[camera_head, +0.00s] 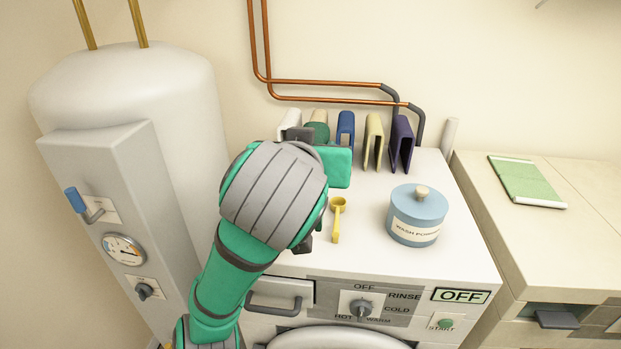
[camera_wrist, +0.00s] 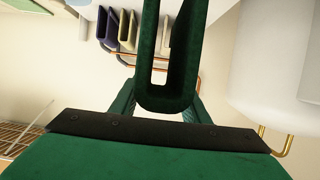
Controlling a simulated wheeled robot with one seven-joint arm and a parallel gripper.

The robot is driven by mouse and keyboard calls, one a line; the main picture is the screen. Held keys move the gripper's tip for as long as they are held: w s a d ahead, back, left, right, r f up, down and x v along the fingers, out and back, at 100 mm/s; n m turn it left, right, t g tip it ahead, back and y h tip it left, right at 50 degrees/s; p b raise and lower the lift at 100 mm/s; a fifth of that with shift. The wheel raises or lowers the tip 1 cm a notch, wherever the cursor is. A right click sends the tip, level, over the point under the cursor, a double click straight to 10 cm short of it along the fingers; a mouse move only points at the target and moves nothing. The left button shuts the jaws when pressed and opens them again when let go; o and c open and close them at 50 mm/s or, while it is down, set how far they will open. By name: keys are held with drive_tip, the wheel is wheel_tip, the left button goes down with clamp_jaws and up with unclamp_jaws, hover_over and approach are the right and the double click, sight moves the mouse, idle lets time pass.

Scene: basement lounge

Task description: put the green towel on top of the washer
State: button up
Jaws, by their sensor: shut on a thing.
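The green towel (camera_wrist: 170,85) is a dark green, narrow U-shaped fold. It fills the middle of the wrist view between the fingers of my gripper (camera_wrist: 165,105), which is shut on it. In the head view my arm and gripper (camera_head: 320,155) hide most of the towel, and a small green part (camera_head: 318,131) shows at the back of the washer. The washer (camera_head: 460,235) has a broad white top, and my gripper is over its back left part. I cannot tell whether the towel touches the top.
Folded blue (camera_head: 345,128), yellow (camera_head: 374,140) and purple (camera_head: 401,143) cloths stand along the washer's back edge. A yellow scoop (camera_head: 337,220) and a blue wash powder jar (camera_head: 416,215) are on top. Copper pipes (camera_head: 325,82) run behind. A white tank (camera_head: 135,95) stands left.

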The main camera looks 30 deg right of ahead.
drive_tip(key=w+a+f, duration=0.3)
drive_tip(key=w+f, duration=0.9)
drive_tip(key=shift+w+a+f, duration=0.25)
drive_tip(key=shift+f, duration=0.25)
drive_tip(key=o, duration=1.2)
drive_tip(key=shift+c, duration=0.2)
drive_tip(key=v, duration=1.2)
